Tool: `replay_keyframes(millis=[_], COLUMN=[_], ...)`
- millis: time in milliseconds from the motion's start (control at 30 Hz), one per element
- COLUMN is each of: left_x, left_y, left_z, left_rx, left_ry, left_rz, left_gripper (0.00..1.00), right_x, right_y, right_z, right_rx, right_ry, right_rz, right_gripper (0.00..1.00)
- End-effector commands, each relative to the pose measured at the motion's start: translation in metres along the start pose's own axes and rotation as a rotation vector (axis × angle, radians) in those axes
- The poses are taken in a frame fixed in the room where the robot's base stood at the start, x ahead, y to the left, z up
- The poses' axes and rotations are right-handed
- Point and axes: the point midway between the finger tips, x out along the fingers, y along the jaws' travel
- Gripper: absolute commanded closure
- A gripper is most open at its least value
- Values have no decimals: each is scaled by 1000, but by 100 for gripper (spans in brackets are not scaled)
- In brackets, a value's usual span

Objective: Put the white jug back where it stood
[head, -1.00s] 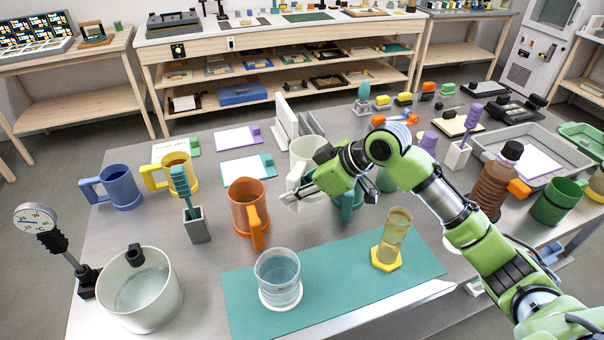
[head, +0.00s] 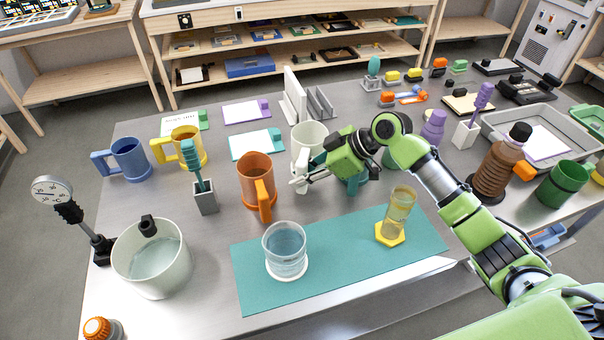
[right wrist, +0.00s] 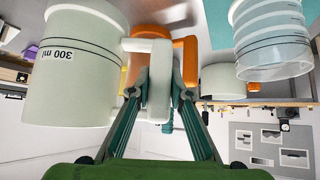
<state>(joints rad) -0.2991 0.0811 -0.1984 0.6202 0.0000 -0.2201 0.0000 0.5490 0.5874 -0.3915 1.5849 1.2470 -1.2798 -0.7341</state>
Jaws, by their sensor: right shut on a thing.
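The white jug (head: 309,136) is upright behind and to the right of the orange mug (head: 256,172) in the head view. My right gripper (head: 301,184) is shut on its handle, on the side facing me. In the right wrist view the jug (right wrist: 72,75) appears upside down with a "300 ml" mark, and its white handle (right wrist: 159,85) lies between the two fingers (right wrist: 160,95). My gripper and forearm cover part of the jug's lower right side. I cannot tell whether its base touches the table. My left gripper is out of view.
Blue (head: 130,158) and yellow (head: 187,147) mugs stand left. A white upright holder (head: 294,95) is behind the jug. A teal item is partly hidden behind my gripper. A beaker (head: 285,247) and amber cylinder (head: 399,208) stand on the teal mat (head: 335,262) in front.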

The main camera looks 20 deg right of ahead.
Motion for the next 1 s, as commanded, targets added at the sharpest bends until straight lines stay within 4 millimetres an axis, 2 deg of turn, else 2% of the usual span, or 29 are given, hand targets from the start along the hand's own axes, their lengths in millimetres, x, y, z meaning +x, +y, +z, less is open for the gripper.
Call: replay_keyframes(millis=[533,1000], left_x=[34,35], left_y=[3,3], left_z=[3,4], left_rx=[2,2], left_ry=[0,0], left_rz=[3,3], left_gripper=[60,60], right_x=[35,38], right_y=[-1,-1], right_z=[35,38], right_rx=[-1,-1], right_ry=[2,2], right_rz=[0,0], right_gripper=[100,100])
